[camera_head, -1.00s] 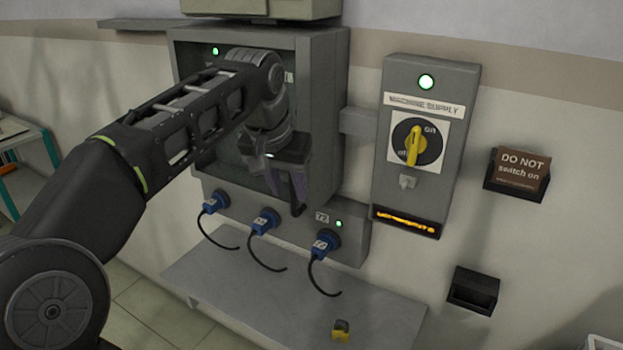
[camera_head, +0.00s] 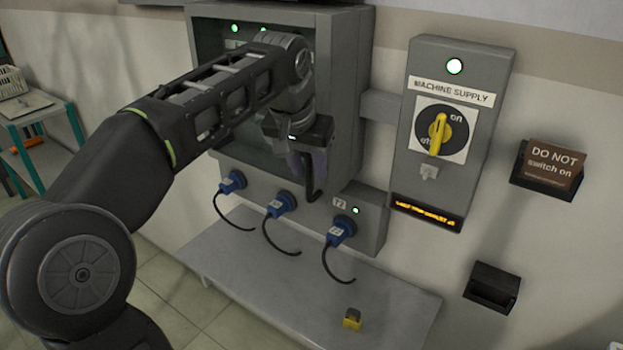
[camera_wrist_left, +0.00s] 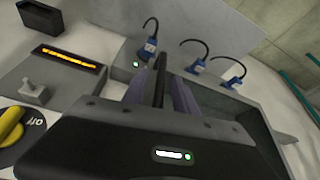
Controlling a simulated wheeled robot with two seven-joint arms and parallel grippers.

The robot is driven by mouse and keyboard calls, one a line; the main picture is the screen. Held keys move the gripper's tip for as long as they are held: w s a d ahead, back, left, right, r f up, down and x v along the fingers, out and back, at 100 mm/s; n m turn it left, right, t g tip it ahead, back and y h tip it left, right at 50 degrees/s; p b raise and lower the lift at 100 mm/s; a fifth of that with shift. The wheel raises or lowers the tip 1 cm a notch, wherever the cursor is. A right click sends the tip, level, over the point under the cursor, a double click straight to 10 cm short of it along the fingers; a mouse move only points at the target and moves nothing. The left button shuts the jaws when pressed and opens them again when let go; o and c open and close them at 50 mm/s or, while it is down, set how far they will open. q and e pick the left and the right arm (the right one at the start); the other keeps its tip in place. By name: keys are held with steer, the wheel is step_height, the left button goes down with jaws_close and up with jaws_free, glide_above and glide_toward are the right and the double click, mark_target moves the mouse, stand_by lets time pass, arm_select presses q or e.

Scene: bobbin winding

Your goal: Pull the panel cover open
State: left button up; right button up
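How far the cover stands from the cabinet cannot be told. My right gripper is not in view.
Blue plugs with black cables (camera_head: 283,204) sit below the cabinet, above a grey shelf (camera_head: 260,270) holding a small yellow-black item (camera_head: 352,319). Right are the machine supply box (camera_head: 480,75), a "DO NOT switch on" sign (camera_head: 552,162) and an empty black holder (camera_head: 492,288).

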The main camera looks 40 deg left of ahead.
arm_select(q)
steer(key=shift+x, duration=2)
jaws_close()
